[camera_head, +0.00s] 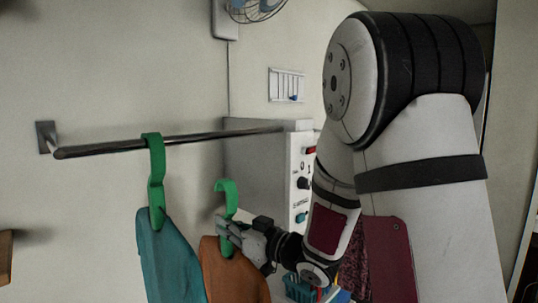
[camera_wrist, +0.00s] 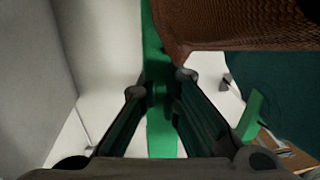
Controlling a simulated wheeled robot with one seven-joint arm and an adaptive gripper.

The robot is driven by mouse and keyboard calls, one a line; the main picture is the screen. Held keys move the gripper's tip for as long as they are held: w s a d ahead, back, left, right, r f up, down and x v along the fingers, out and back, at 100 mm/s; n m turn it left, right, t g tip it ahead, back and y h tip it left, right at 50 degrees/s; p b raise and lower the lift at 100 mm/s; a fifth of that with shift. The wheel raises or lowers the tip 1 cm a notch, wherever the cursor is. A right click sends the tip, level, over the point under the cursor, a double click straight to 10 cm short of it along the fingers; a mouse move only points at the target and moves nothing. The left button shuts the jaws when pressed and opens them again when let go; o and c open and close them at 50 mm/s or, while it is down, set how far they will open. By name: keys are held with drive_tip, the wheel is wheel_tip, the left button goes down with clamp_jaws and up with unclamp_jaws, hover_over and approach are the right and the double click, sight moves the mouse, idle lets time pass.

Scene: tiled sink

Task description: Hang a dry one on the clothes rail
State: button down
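The metal clothes rail (camera_head: 205,136) juts from the wall in the head view. A teal cloth (camera_head: 168,255) hangs from it by a green hook (camera_head: 156,175). An orange-brown cloth (camera_head: 232,275) with its own green hook (camera_head: 228,188) is to the right, its hook top below the rail and apart from it. My gripper (camera_head: 230,236) is at the base of this hook. In the wrist view, my fingers (camera_wrist: 161,84) are closed on its green strap (camera_wrist: 160,140), with brown cloth (camera_wrist: 230,25) above and teal cloth (camera_wrist: 270,80) at the right. Wetness cannot be told.
A grey box with knobs (camera_head: 300,180) stands behind the rail's right end. The rail's bracket (camera_head: 46,136) is on the left wall. A blue basket (camera_head: 300,290) is low, below my forearm. A fan (camera_head: 255,8) is at the top. The rail right of the teal hook is clear.

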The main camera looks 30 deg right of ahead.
drive_tip(key=s+d+r+p, duration=0.3)
drive_tip(key=s+r+p, duration=0.3)
drive_tip(key=s+r, duration=0.8)
drive_tip(key=w+d+f+b+x, duration=0.1)
drive_tip(key=b+x, duration=0.5)
drive_tip(key=x, duration=1.1)
drive_tip(key=shift+d+f+n+y, duration=0.3)
drive_tip(key=shift+d+f, duration=0.1)
drive_tip(key=shift+f, duration=0.1)
drive_tip(key=c, duration=1.7)
unclamp_jaws()
drive_tip(key=shift+s, duration=0.1)
